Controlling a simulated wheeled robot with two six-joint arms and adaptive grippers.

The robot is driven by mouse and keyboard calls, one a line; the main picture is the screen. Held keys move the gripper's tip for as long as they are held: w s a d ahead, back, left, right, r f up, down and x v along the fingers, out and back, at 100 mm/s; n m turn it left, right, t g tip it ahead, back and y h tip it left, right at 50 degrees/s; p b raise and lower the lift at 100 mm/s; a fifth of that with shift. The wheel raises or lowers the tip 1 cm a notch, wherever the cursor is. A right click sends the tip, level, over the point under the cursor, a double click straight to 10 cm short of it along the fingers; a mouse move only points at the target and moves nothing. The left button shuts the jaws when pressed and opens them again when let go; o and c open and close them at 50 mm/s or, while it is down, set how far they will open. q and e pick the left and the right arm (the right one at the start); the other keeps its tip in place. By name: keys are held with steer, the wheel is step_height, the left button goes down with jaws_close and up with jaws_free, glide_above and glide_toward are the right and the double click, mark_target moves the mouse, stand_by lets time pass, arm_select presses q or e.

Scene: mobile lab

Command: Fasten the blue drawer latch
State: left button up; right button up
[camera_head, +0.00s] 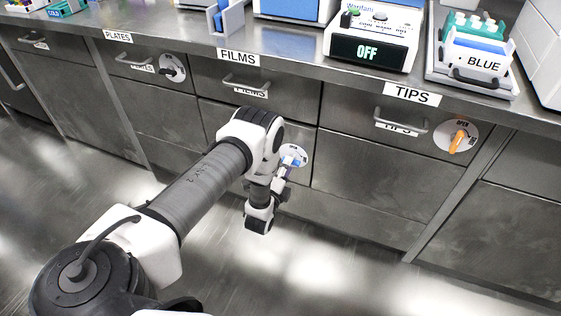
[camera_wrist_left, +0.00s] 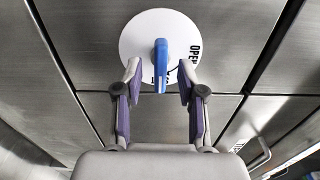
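The blue drawer latch (camera_wrist_left: 161,62) is a blue lever on a white round plate (camera_wrist_left: 137,33), below the FILMS drawer. In the left wrist view the lever lies nearly along the picture's vertical. The word OPEN reads at the plate's right side; a second label near the lower edge is partly hidden. My left gripper (camera_wrist_left: 159,80) is open, with one finger on each side of the lever's near end and visible gaps. In the head view my left gripper (camera_head: 287,171) is at the plate (camera_head: 301,150) and hides part of it. My right gripper is not in view.
The TIPS drawer (camera_head: 345,117) has an orange latch (camera_head: 458,140) at right; the PLATES drawer (camera_head: 135,66) has a black latch (camera_head: 170,68). The bench top (camera_head: 300,66) overhangs the drawers and carries a device reading OFF (camera_head: 372,38). The floor in front is clear.

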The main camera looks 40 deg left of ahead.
arm_select(q)
steer(key=v, duration=0.9)
steer(key=shift+s, duration=0.15)
steer(key=shift+d, duration=0.1)
steer(key=w+d+r+h, duration=0.1)
steer(key=w+d+r, duration=0.2)
steer(key=d+r, duration=0.2)
steer(key=s+d+f+n+g+h, duration=0.1)
steer(key=s+d+f+n+g, duration=0.15)
steer(key=s+n+g, duration=0.5)
steer(key=s+d+f+n+g+h, duration=0.1)
steer(key=s+d+f+n+g, duration=0.2)
steer(key=s, duration=0.8)
steer(key=s+d+f+n+g+h, duration=0.1)
steer(key=s+f+n+g, duration=0.25)
steer(key=s+g, duration=0.5)
step_height(320, 180, up, 26)
steer(key=s+n+t+p, duration=0.1)
steer(key=p, duration=2.5)
steer(key=shift+s+n, duration=0.4)
